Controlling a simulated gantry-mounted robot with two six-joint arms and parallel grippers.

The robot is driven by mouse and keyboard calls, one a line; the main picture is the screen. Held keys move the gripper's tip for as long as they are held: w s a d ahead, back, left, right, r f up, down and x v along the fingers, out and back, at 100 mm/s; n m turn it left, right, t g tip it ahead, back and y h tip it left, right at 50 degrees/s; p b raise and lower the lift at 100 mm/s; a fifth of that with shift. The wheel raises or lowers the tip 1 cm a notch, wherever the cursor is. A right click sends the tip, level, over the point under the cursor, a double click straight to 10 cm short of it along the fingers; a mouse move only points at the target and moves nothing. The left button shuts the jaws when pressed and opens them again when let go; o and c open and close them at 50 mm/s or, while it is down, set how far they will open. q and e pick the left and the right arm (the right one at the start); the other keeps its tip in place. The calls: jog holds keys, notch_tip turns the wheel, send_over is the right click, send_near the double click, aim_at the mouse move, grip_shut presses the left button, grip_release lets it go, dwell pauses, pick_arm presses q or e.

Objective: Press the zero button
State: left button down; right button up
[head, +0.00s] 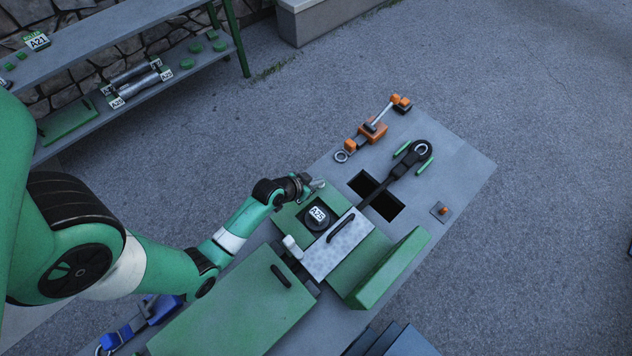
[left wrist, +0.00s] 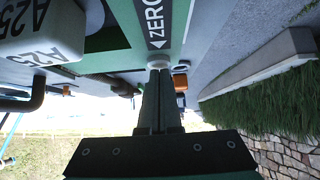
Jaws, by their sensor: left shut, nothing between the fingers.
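In the left wrist view a black ZERO label (left wrist: 154,20) has an arrow pointing toward my fingertips. A pale round piece (left wrist: 158,62) lies at the arrow's end, right at the tips. I cannot tell whether it is the zero button or whether the fingers touch it. My left gripper (head: 316,186) is shut and empty at the panel's far edge; its closed fingers also show in the left wrist view (left wrist: 158,78). My right gripper is not in view.
A black handle (head: 341,228) rises from a grey plate beside the A25 block. A raised green flap (head: 388,268) stands to the right. Orange clamp parts (head: 372,130) and a black lever (head: 400,168) lie beyond. A shelf (head: 150,80) stands at the upper left.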

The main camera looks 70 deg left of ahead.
pick_arm(q)
jog(key=shift+s+d+f, duration=0.2)
jog(key=shift+s+f, duration=0.25)
jog(key=shift+f, duration=0.3)
jog(key=r+p, duration=0.4)
jog(key=r, duration=0.1)
jog(key=shift+w+r+p, duration=0.2)
jog(key=shift+w+p, duration=0.1)
jog(key=shift+p, duration=0.1)
jog(key=p+v, duration=0.2)
jog(key=v, duration=0.7)
jog(key=shift+r, duration=0.45)
jog(key=shift+a, duration=0.1)
